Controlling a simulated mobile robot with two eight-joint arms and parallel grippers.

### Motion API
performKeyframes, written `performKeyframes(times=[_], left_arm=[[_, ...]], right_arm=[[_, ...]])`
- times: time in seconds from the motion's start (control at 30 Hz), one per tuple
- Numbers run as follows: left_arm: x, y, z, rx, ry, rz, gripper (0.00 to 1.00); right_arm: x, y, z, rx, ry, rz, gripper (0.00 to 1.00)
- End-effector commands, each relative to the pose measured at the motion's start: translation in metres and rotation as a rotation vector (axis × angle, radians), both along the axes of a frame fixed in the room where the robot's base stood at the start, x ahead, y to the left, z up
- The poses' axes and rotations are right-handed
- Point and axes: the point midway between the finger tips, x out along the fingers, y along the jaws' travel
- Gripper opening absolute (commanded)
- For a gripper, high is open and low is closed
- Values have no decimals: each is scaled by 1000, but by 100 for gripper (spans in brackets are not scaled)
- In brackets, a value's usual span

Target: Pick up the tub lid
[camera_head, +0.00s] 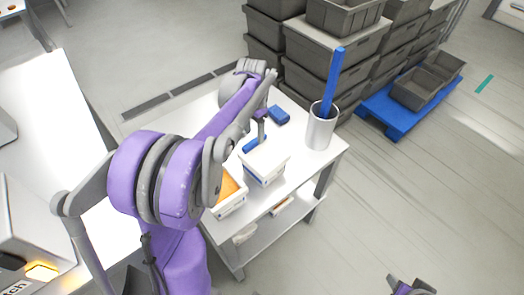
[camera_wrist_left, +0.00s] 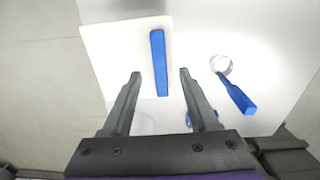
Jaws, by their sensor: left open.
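The white tub lid (camera_head: 266,156) is on a small white tub (camera_head: 264,175) on the table in the head view. In the left wrist view the lid (camera_wrist_left: 110,50) is a pale square with a blue bar (camera_wrist_left: 159,62) along it. My left gripper (camera_head: 262,128) is over the far side of the lid. It is open, and in the left wrist view its fingers (camera_wrist_left: 158,72) are apart on either side of the blue bar, with nothing held. My left arm hides part of the table.
A tub with orange filling (camera_head: 228,190) stands beside the lidded tub. Grey crates (camera_head: 330,65) are stacked beyond the table.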

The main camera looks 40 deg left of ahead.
Motion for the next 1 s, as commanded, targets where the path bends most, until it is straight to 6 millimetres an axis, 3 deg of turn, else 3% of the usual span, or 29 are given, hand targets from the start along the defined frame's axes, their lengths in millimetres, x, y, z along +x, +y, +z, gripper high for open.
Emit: performKeyframes(times=[0.2,0.5,0.83,1.0], left_arm=[[1,0,-30,0,0,0,60],[1,0,-35,0,0,0,60],[1,0,-34,0,0,0,1],[1,0,-34,0,0,0,0]], right_arm=[[1,0,2,0,-1,0,52],[1,0,2,0,-1,0,52],[1,0,2,0,-1,0,52],[1,0,2,0,-1,0,52]])
